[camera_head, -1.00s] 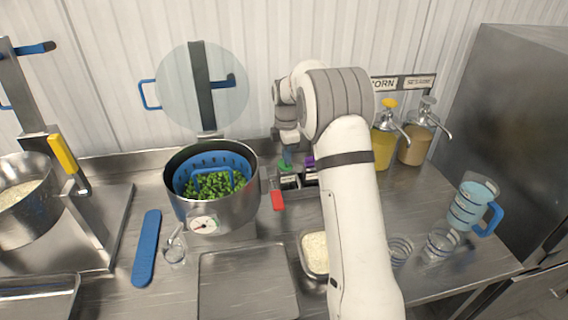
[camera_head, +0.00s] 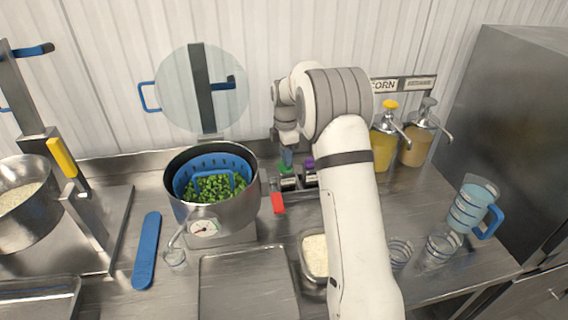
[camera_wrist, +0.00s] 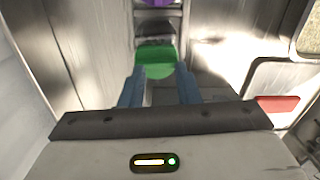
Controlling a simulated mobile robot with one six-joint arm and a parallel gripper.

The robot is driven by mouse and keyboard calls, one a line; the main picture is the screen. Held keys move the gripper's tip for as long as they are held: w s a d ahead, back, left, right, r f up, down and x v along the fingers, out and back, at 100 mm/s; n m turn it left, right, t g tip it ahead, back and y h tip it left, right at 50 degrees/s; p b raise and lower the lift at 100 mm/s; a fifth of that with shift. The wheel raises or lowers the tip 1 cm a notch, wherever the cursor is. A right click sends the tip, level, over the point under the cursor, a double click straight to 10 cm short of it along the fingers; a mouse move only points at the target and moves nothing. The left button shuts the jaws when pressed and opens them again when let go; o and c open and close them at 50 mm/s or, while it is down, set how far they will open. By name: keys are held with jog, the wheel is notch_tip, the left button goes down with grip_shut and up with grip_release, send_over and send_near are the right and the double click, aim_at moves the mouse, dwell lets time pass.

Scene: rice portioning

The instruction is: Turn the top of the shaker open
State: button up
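A shaker with a green top (camera_head: 288,168) stands in a small rack behind the red tag. In the head view my gripper (camera_head: 286,157) is just over the green top. The shaker's body is mostly hidden.
A purple-topped shaker (camera_head: 309,164) stands close on the right. A steel pot (camera_head: 217,213) with a blue basket of peas is on the left. A red tag (camera_head: 278,203) sticks out in front. Sauce pumps (camera_head: 384,150) stand to the right.

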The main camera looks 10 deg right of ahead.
notch_tip(320, 180, up, 7)
jog(key=p, duration=0.3)
jog(key=shift+p, duration=0.35)
jog(key=shift+w, duration=0.15)
jog(key=s+r+m+t+b, duration=0.15)
jog(key=s+r+m, duration=0.3)
jog(key=s, duration=0.55)
jog(key=s+r+m+t+b, duration=0.15)
jog(key=s+r+m, duration=0.3)
jog(key=s, duration=0.55)
jog(key=s+f+m+b, duration=0.1)
jog(key=s+f+m, duration=0.2)
jog(key=s, duration=0.6)
jog(key=s+f+m+b, duration=0.2)
jog(key=s+m, duration=0.5)
jog(key=s, duration=0.2)
jog(key=shift+s+a+f+t+b, duration=0.15)
jog(key=shift+s+f+t+b, duration=0.15)
jog(key=shift+s+f, duration=0.1)
